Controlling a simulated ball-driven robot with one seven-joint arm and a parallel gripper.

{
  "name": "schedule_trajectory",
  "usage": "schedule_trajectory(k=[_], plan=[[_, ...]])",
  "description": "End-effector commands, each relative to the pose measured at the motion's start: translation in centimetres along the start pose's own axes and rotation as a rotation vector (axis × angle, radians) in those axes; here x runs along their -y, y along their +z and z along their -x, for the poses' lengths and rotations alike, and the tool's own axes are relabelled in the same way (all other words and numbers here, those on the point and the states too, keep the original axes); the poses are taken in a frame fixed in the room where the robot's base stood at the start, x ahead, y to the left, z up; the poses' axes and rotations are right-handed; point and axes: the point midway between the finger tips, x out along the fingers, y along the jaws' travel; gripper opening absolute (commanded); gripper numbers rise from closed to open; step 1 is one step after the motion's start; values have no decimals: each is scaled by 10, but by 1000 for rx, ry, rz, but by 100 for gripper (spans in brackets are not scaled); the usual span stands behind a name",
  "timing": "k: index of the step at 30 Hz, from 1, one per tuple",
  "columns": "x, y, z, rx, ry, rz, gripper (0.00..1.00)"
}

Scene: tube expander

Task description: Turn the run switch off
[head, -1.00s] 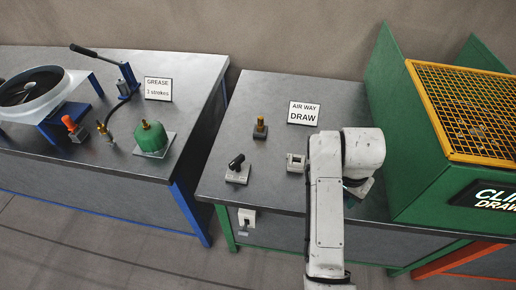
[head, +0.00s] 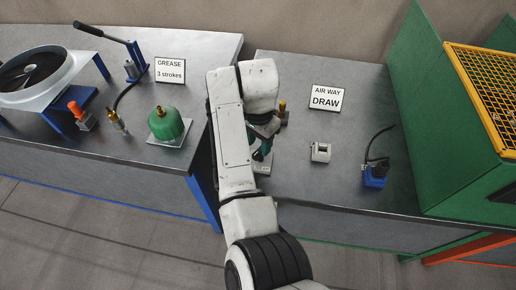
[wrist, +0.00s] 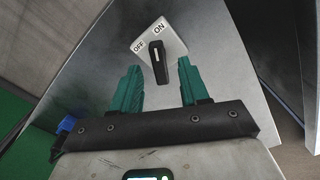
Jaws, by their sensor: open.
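The run switch shows in the wrist view as a pale plate (wrist: 174,45) marked OFF and ON, with a black handle (wrist: 157,62) carrying a white mark. The ON word is by the handle's far end and OFF is to its left. My gripper (wrist: 158,66) is open, with one teal finger to either side of the handle in the picture. No contact is visible, and I cannot judge the height gap. In the head view my gripper (head: 261,152) is over the switch plate (head: 262,168), and my arm hides most of the switch.
A small grey box (head: 320,152) and a blue block with a black cable (head: 374,174) are to the right. A brass fitting (head: 282,112) stands close behind my gripper. An AIR WAY DRAW sign (head: 328,98) stands behind. The green cabinet (head: 445,140) bounds the bench's right.

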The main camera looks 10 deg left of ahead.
Motion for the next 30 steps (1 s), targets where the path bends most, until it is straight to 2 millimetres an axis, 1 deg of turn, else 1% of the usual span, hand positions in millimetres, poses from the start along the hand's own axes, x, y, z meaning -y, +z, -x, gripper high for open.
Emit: schedule_trajectory(k=[1,3,6,9,13,20,30], plan=[[0,0,-9,1,2,0,45],[-1,0,-19,2,1,0,45],[0,0,-31,1,1,0,45],[0,0,-38,1,0,0,45],[0,0,-42,0,-1,0,45],[0,0,-42,0,-1,0,45],[0,0,-42,0,-1,0,12]])
